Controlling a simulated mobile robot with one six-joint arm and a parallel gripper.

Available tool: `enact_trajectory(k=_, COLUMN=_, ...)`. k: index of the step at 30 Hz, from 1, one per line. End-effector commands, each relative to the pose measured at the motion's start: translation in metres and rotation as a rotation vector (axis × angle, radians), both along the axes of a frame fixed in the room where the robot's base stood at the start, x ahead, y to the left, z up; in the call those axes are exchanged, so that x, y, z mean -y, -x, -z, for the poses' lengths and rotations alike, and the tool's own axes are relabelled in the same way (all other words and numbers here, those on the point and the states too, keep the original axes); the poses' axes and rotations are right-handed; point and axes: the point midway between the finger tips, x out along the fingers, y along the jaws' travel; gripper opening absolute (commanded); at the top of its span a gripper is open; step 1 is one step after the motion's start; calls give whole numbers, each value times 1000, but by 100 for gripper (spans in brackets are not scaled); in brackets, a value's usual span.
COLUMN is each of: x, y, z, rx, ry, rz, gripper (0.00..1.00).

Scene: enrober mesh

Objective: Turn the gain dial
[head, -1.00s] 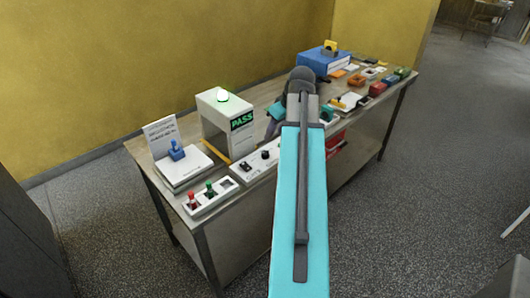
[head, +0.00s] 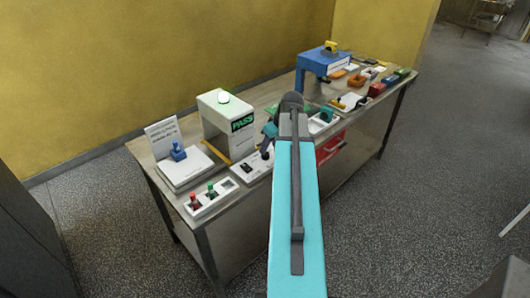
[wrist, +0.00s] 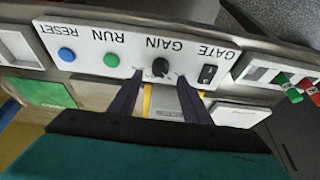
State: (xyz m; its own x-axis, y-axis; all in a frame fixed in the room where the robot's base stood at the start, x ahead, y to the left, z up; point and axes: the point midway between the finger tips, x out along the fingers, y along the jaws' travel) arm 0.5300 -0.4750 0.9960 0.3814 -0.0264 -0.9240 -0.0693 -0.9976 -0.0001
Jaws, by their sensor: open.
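The gain dial (wrist: 160,67) is a black knob on a white control panel (wrist: 88,48), under the printed word GAIN, which appears upside down in the wrist view. In the head view the panel (head: 240,172) lies along the front edge of the bench, and my arm hides part of it. My gripper (wrist: 162,82) is open. Its two dark fingers reach toward the panel, one on each side of the dial in the wrist view, with the dial just past the tips. I cannot tell whether they touch it. In the head view my gripper (head: 266,153) is at the panel.
The panel also has a GATE rocker switch (wrist: 208,74), a green RUN button (wrist: 111,60) and a blue RESET button (wrist: 66,54). A white PASS arch (head: 214,128) with a lit green lamp stands behind. A holder with red and green plugs (head: 223,187) lies left.

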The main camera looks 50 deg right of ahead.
Motion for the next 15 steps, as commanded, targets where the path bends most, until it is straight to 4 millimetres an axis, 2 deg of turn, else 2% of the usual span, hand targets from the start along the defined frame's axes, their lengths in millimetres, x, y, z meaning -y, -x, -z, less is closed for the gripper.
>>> enact_trajectory(k=15, x=2, y=-17, z=39, rx=0, ry=-1, rz=1, gripper=44)
